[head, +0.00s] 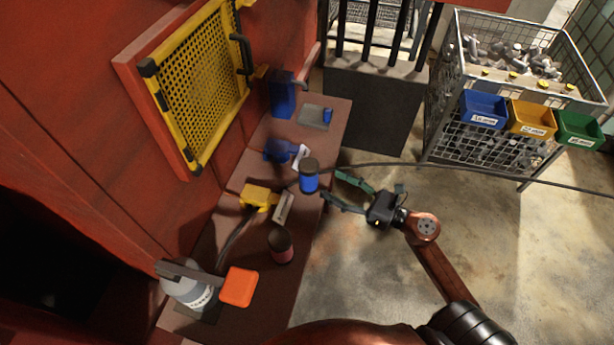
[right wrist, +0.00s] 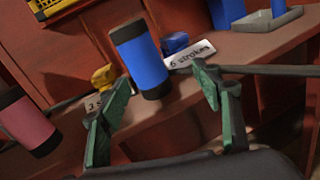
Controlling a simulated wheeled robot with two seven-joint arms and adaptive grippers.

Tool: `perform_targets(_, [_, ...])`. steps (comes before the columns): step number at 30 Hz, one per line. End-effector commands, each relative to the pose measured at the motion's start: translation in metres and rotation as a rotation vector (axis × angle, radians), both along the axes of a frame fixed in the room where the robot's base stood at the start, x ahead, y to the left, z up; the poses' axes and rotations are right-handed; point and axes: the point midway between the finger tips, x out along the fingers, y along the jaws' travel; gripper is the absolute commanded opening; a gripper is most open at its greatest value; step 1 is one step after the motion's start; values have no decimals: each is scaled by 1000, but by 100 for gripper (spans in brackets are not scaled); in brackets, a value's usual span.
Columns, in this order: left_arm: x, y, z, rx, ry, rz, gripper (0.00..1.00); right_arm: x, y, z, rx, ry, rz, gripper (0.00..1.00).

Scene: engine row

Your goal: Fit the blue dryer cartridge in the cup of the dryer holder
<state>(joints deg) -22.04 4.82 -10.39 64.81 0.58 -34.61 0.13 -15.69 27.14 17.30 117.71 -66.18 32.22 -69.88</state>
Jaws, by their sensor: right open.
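The blue dryer cartridge (head: 309,178), a blue cylinder with dark ends, stands on the narrow red-brown ledge. It also shows in the right wrist view (right wrist: 144,60), tilted in that picture. My right gripper (head: 334,188) is open, with green fingers pointing at the cartridge from the right. In the right wrist view the gripper (right wrist: 150,105) has its fingers spread, with the cartridge ahead between them and nothing held. I cannot make out the dryer holder's cup for certain. My left gripper is not in view.
A grey tray (head: 313,117) lies farther back. A wire cage (head: 480,150) stands right; floor between is clear.

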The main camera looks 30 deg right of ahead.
Motion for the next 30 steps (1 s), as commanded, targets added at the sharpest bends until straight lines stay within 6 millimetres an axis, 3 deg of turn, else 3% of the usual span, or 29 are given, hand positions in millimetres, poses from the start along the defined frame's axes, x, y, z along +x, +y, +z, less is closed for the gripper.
perform_targets(5, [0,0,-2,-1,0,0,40,0,23,11,-149,-56,63,59])
perform_targets(19, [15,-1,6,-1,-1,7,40,52,50,8,-143,-55,61,59])
perform_targets(30, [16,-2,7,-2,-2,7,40,61,56,8,-141,-53,59,59])
